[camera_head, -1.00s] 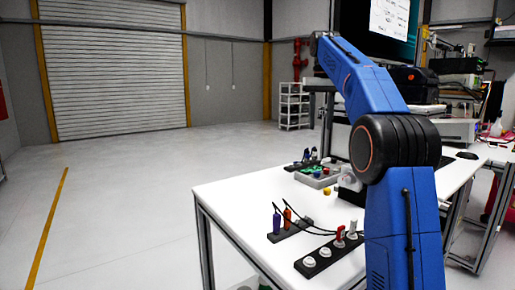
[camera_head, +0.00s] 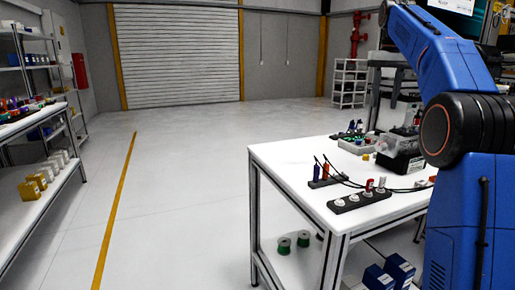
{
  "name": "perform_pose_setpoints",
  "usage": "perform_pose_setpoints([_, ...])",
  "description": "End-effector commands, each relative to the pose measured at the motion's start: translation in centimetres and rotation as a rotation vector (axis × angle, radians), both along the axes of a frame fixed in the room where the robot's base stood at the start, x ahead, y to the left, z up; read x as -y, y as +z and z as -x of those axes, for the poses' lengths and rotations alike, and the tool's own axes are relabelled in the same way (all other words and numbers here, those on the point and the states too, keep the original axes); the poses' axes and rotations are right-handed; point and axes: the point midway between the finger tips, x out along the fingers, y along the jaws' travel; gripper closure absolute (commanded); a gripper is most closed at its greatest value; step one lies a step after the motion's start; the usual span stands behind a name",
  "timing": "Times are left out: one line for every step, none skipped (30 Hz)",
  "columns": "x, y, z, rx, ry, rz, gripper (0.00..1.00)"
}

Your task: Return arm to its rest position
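My blue arm (camera_head: 445,70) stands at the right edge of the head view, its black elbow joint (camera_head: 465,128) in front of the table's right part. The upper link rises toward the top of the picture, and my gripper cannot be made out. The white table (camera_head: 290,170) is left of my arm.
Shelves (camera_head: 40,190) with yellow and white boxes stand at the left. Green spools (camera_head: 284,245) and blue boxes (camera_head: 390,275) sit below the table. The grey floor (camera_head: 190,190) between shelves and table is clear, with a yellow line (camera_head: 115,215). A shutter door (camera_head: 178,55) is behind.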

Motion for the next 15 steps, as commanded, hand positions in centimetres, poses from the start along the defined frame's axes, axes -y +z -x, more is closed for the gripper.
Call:
perform_pose_setpoints([0.0,0.0,0.0,0.000,0.000,0.000,0.62])
perform_pose_setpoints([-0.1,0.0,0.2,0.002,0.001,0.000,0.62])
perform_pose_setpoints([-0.2,0.0,0.4,0.005,0.002,0.001,0.62])
perform_pose_setpoints([-0.3,0.0,0.5,0.006,0.003,0.001,0.62])
perform_pose_setpoints([-0.4,0.0,0.6,0.008,0.004,0.002,0.62])
perform_pose_setpoints([-0.5,0.0,0.8,0.010,0.005,0.002,0.62])
perform_pose_setpoints([-0.6,0.0,0.9,0.011,0.006,0.002,0.62])
perform_pose_setpoints([-0.7,0.0,1.1,0.013,0.007,0.003,0.62])
perform_pose_setpoints([-0.8,0.0,1.4,0.017,0.009,0.003,0.62])
perform_pose_setpoints([-0.9,0.0,1.5,0.019,0.010,0.004,0.62])
perform_pose_setpoints([-1.0,-0.1,1.7,0.021,0.011,0.004,0.62])
perform_pose_setpoints([-1.1,-0.1,2.0,0.024,0.012,0.005,0.62])
perform_pose_setpoints([-1.2,-0.1,2.2,0.026,0.014,0.005,0.62])
perform_pose_setpoints([-1.4,-0.1,2.5,0.028,0.015,0.006,0.62])
perform_pose_setpoints([-1.5,-0.2,2.8,0.034,0.017,0.006,0.62])
